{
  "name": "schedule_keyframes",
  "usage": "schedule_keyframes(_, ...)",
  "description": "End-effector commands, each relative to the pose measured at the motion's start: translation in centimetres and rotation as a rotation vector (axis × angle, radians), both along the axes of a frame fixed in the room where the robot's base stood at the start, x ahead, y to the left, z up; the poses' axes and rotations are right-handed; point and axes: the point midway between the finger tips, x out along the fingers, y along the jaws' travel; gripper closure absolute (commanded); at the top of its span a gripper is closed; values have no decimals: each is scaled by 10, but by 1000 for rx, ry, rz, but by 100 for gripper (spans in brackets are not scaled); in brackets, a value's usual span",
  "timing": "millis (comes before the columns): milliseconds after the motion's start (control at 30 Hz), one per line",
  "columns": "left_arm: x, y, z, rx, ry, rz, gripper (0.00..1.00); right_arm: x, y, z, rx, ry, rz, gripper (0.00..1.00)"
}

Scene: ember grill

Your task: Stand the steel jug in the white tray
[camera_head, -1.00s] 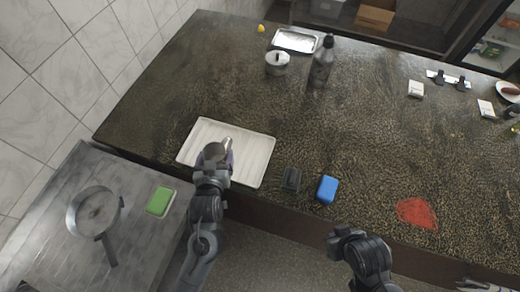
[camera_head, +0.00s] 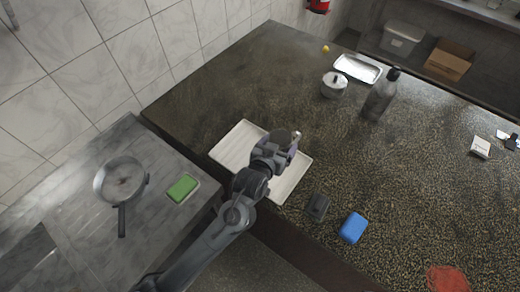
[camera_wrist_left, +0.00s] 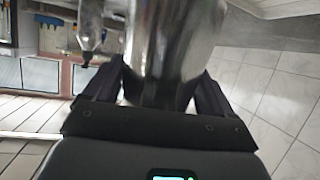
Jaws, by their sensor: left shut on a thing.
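My left gripper (camera_head: 280,147) is shut on the steel jug (camera_head: 281,136), whose dark round opening and shiny edge show in the head view. The jug's reflective body fills the upper middle of the left wrist view (camera_wrist_left: 172,45), between the two dark fingers. The white tray (camera_head: 236,146) is a ribbed rectangle at the counter's near left edge. The gripper and jug overlap the tray's far right part; I cannot tell whether the jug's base touches it. My right gripper is out of view.
A lidded pot (camera_head: 334,84), a grey bottle (camera_head: 380,95) and a metal tray (camera_head: 358,68) stand farther back. A frying pan (camera_head: 121,181) and green sponge (camera_head: 183,188) lie on the left side table.

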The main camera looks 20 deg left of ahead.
Motion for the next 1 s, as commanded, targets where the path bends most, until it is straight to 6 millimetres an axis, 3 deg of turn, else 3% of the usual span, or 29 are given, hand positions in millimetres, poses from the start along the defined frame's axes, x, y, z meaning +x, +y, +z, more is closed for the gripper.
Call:
schedule_keyframes(200,14,42,-23,2,-1,2,53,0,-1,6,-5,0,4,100)
schedule_keyframes(400,23,65,-39,0,-2,1,53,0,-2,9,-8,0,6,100)
schedule_keyframes(667,26,73,-49,-1,-2,0,53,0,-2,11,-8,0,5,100)
schedule_keyframes(1000,25,72,-83,-2,-3,0,53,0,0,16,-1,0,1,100)
